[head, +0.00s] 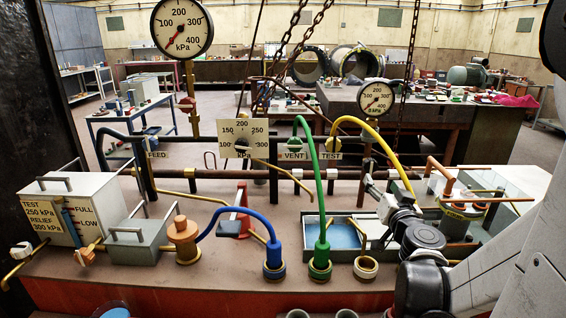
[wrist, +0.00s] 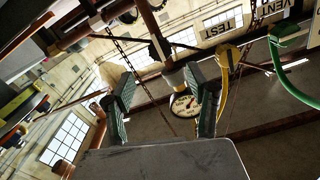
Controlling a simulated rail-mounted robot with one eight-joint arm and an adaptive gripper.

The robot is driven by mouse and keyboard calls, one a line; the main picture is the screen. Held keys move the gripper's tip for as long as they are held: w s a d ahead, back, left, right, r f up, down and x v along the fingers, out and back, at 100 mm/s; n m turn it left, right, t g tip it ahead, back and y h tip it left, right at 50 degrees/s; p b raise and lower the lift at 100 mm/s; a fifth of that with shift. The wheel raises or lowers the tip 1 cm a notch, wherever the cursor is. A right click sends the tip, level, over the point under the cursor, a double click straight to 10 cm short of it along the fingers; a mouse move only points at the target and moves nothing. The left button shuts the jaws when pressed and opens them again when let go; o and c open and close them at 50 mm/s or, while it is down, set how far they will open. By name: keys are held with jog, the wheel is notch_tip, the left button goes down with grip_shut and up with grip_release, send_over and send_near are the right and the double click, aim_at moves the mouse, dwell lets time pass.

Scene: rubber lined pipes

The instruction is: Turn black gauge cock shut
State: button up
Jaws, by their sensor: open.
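The small right-hand gauge (head: 375,97) stands on a post behind the yellow hose. It also shows in the wrist view (wrist: 185,104), beyond the fingers. A dark fitting by the gauge stem (wrist: 156,48) may be the black gauge cock. I cannot tell its handle angle. In the head view the cock is not clear, low on the post behind the hose.
The yellow hose (head: 382,142) arches close to my gripper, and the green hose (head: 311,170) is further left. Chains (head: 408,70) hang behind. A water tray (head: 343,236) and an open collar (head: 366,268) lie below. Rails (head: 270,173) cross the bench.

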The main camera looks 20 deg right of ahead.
aim_at(371, 168)
jog(key=x, duration=1)
jog(key=shift+w+d, duration=0.1)
jog(key=shift+w, duration=0.2)
jog(key=c, duration=1.2)
jog(key=shift+o, duration=0.2)
